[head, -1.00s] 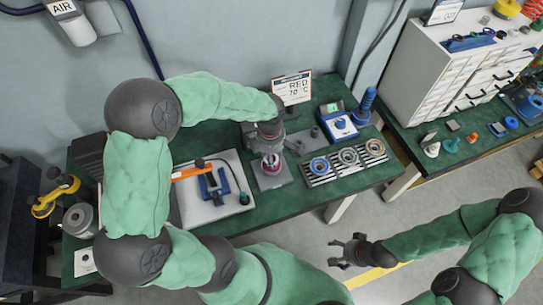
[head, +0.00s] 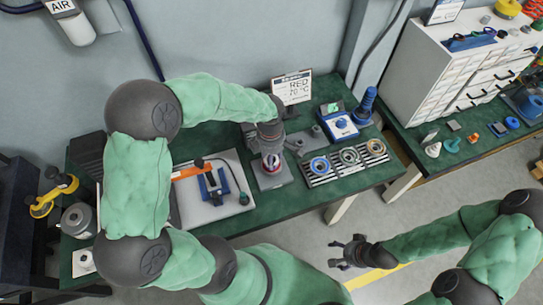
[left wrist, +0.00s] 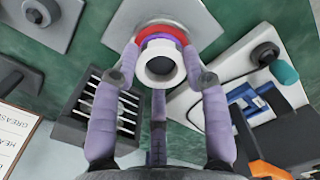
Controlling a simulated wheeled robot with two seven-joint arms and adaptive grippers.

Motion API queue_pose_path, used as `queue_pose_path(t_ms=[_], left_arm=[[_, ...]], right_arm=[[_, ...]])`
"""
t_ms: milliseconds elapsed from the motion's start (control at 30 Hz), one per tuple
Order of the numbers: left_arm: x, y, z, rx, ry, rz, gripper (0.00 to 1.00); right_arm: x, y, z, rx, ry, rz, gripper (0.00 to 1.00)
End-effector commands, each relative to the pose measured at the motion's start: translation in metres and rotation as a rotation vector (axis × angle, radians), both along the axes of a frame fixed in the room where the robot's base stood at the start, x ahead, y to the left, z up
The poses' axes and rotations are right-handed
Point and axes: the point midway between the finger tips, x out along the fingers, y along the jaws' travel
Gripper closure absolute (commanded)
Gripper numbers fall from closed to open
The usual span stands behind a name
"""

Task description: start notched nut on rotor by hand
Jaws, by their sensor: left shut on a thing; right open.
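My left gripper (head: 270,153) points down over a small grey block (head: 272,178) near the middle of the green bench. In the left wrist view its two purple fingers (left wrist: 162,62) close from both sides on a white ring with a dark round hole, which I take as the notched nut (left wrist: 143,69). I take the stack under the ring as the rotor; whether threads are engaged cannot be seen. My right gripper (head: 349,251) is open and empty, away from the bench front.
A black slotted rack (head: 347,163) with several rings stands right of the block. A pale board (head: 228,212) with a blue fixture and orange-handled tool lies left. A blue device (head: 339,124) and a display sign (head: 293,88) stand behind.

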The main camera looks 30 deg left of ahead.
Motion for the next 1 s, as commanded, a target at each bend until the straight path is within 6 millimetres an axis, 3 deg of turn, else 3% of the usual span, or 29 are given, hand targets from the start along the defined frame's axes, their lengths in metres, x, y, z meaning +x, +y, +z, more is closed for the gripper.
queue_pose_path(t_ms=[867,1000], left_arm=[[-0.0004,-0.0004,-0.0016,0.000,0.001,-0.004,0.98],[-0.0008,-0.0008,-0.0016,-0.001,0.003,-0.095,0.98]], right_arm=[[0.0001,0.0000,-0.0030,0.000,0.000,0.000,0.29],[0.0000,0.0000,-0.0003,0.000,0.000,0.000,0.29]])
